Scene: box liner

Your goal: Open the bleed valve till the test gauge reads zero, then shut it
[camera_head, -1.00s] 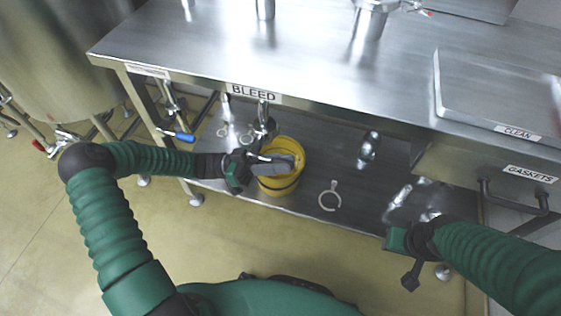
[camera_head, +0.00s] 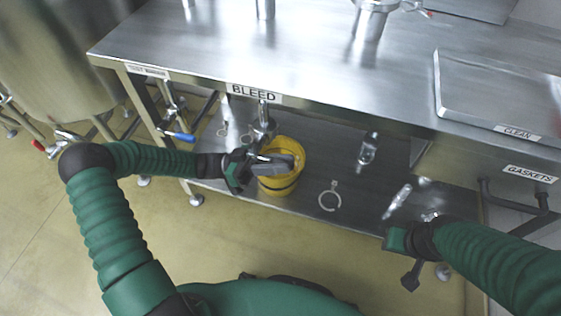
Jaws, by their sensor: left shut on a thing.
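The metal bleed fitting (camera_head: 263,128) hangs below the bench edge under the BLEED label (camera_head: 253,93). A yellow bucket (camera_head: 280,186) stands on the lower shelf below it. My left gripper (camera_head: 272,163) is at the bucket's mouth, just under the fitting, and is shut on the bucket as far as I can tell; its fingers hide part of the rim. A valve with a blue handle (camera_head: 178,136) is by the left bench leg. My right gripper (camera_head: 405,262) hangs near the shelf's right end; its jaws are unclear. I cannot make out a gauge reading.
A steel bench top (camera_head: 300,60) spans above the shelf. A ring clamp (camera_head: 329,197) and shiny fittings (camera_head: 367,150) lie on the shelf, right of the bucket. A CLEAN-labelled tray (camera_head: 505,95) and the GASKETS drawer (camera_head: 490,165) are at right. A large tank (camera_head: 60,60) stands left.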

